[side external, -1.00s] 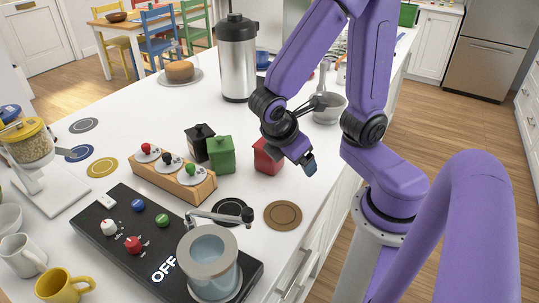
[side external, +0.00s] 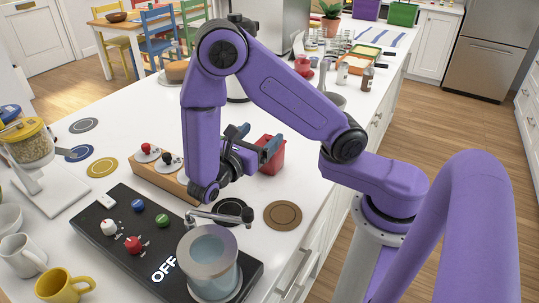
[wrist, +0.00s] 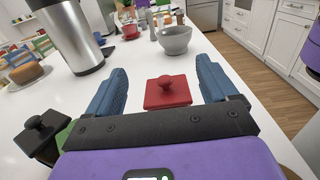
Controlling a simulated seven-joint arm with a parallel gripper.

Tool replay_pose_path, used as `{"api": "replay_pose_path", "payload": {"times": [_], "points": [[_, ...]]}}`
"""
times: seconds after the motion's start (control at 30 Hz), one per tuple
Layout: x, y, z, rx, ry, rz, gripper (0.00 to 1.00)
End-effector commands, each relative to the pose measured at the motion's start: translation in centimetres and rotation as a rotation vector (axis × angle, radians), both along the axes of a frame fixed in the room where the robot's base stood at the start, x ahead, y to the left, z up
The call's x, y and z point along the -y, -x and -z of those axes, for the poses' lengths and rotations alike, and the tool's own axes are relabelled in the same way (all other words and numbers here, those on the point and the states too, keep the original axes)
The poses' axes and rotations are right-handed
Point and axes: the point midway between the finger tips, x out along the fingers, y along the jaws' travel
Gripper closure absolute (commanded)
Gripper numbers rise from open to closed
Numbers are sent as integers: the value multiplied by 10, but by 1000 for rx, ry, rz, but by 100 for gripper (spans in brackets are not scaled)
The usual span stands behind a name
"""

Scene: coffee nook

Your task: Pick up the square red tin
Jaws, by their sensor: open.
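The square red tin (side external: 271,155) stands on the white counter, its left part hidden behind my gripper in the side view. In the wrist view its red lid with a knob (wrist: 168,92) shows between the two blue fingers, just beyond the gripper's dark bar. My gripper (side external: 256,140) is open, with its fingers turned toward the tin from the left in the side view. In the wrist view the fingers (wrist: 160,85) stand on either side of the lid with gaps. I cannot tell whether they are low enough to flank the tin's body.
A green tin (wrist: 62,137) and a black tin (wrist: 42,134) stand close by at left in the wrist view. A steel flask (wrist: 70,35) and a grey bowl (wrist: 175,41) stand farther off. A wooden rack (side external: 150,180) with several knobbed pieces lies beside my arm.

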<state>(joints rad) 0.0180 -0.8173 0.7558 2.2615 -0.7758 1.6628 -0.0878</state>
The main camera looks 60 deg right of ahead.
Motion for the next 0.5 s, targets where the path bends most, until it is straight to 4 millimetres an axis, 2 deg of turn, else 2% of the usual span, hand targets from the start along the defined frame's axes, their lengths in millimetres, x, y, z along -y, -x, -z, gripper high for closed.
{"api": "replay_pose_path", "payload": {"times": [0.3, 0.5], "points": [[1, 0, 39, -1, -1, 2, 14], [0, 1, 47, 0, -2, 1, 14]]}}
